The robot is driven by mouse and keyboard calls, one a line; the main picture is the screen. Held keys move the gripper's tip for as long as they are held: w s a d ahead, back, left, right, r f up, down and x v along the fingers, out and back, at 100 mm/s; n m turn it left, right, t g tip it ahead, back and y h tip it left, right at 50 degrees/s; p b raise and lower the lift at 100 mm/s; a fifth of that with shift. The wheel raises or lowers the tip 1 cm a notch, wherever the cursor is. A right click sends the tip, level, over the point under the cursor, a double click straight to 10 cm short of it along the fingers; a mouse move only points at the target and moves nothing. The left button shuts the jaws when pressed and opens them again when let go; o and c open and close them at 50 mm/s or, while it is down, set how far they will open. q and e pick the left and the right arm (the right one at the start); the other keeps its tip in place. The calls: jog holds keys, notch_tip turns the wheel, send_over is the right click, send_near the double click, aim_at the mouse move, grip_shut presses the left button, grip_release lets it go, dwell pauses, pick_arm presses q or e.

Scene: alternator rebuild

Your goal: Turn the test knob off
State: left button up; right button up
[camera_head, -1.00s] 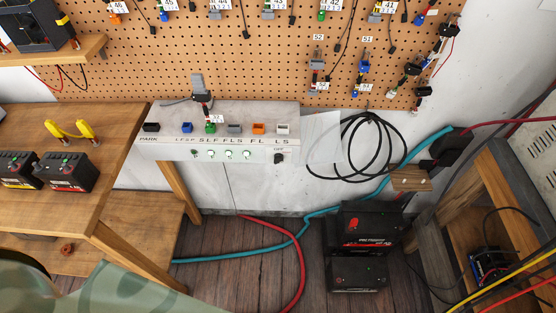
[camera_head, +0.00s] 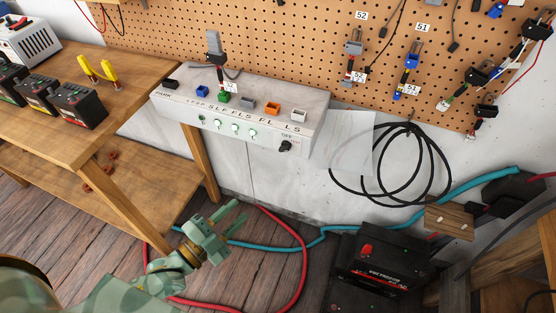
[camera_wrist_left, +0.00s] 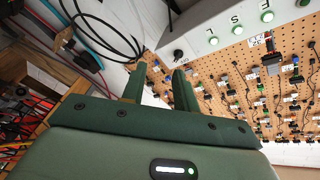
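The test knob (camera_head: 285,146) is a small black knob at the right end of the front face of a grey test panel (camera_head: 262,142), beside an "OFF" label. Its exact pointer setting is too small to tell. My green left gripper (camera_head: 238,213) is in front of and below the panel, apart from the knob. In the left wrist view the two fingers (camera_wrist_left: 159,72) stand apart with nothing between them, and the knob (camera_wrist_left: 178,54) shows just past the right fingertip. My right gripper is in neither view.
Coloured connectors (camera_head: 272,108) sit on the panel's top. A wooden bench (camera_head: 130,100) with batteries stands at left. A black cable coil (camera_head: 440,165) hangs at right, above a black box (camera_head: 385,262). Red and teal hoses (camera_head: 300,240) cross the floor.

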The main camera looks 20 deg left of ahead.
pick_arm(q)
notch_tip(320, 180, up, 3)
jog(key=t, duration=0.1)
jog(key=m+b, duration=0.2)
jog(key=b, duration=0.1)
send_near(282, 151)
jog(key=shift+t, duration=0.4)
jog(key=x, duration=0.8)
jog(key=shift+w+d+f, duration=0.15)
jog(key=shift+f, duration=0.2)
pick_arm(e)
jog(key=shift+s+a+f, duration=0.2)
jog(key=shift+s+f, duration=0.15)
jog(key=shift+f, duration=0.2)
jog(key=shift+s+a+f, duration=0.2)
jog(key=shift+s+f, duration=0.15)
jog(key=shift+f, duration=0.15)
pick_arm(q)
grip_shut()
